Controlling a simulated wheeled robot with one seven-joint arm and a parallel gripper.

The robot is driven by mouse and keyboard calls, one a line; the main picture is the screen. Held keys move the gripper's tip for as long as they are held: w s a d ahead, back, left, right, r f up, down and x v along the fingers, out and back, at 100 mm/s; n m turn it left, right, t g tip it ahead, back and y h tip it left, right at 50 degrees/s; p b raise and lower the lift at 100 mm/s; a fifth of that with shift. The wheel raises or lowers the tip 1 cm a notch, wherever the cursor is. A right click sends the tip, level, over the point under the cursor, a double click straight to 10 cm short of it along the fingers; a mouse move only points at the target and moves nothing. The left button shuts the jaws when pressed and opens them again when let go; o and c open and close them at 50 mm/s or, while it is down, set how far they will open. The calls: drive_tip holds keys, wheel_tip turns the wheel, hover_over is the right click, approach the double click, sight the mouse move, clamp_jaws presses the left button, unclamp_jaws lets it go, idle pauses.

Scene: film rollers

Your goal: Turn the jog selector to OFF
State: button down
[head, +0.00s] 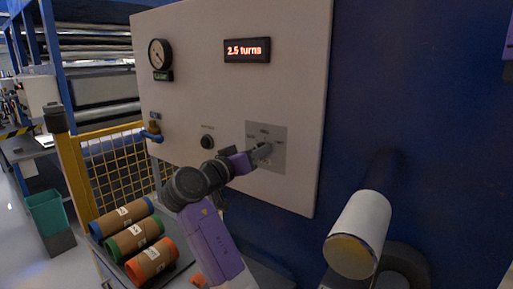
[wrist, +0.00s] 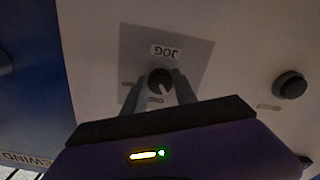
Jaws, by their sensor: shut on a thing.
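The jog selector is a small dark round knob (wrist: 160,77) with a pale pointer line, on a grey plate (wrist: 195,53) labelled JOG in the wrist view. The pointer slants toward the lower right there. The plate also shows in the head view (head: 279,133), with small position labels I cannot read clearly. My gripper (head: 264,152) reaches the plate from the lower left and hides the knob in the head view. Its two fingers (wrist: 159,88) stand on either side of the knob in the wrist view, shut on it.
A dark round button (head: 207,142) sits left of the plate. A red display (head: 247,50) reads 2.5 turns, with a gauge (head: 160,54) at upper left. A white roller (head: 358,235) juts out at lower right. Wrapped rolls (head: 133,236) lie at lower left.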

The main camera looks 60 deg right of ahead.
drive_tip(key=shift+r+n+p, duration=0.15)
drive_tip(key=shift+n+p, duration=1.4)
drive_tip(key=shift+n, duration=0.75)
drive_tip(key=c, duration=1)
unclamp_jaws()
drive_tip(key=shift+a, duration=0.1)
drive_tip(key=a+b, duration=0.2)
drive_tip(key=a, duration=0.5)
drive_tip(key=shift+w+a, duration=0.2)
drive_tip(key=shift+a, duration=0.1)
